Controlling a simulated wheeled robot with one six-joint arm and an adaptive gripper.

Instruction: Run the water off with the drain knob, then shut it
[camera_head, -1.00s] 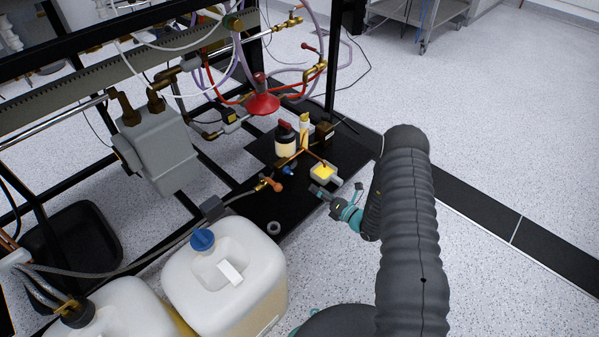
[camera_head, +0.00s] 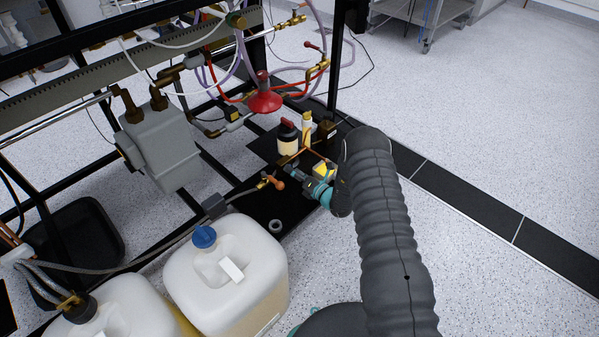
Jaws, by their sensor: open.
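My gripper (camera_head: 291,176) reaches in from the right, low over the black base plate (camera_head: 262,205), with its fingers pointing left. It is open, and no object shows held in it. Its fingertips are at the brass pipework, just right of an orange-handled valve (camera_head: 277,183). A small blue knob below the pipework is now hidden or merged with the teal fingers, so I cannot tell whether they touch it. I cannot tell for certain which fitting is the drain knob. No water can be made out.
A white canister with a blue cap (camera_head: 204,237) stands front left.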

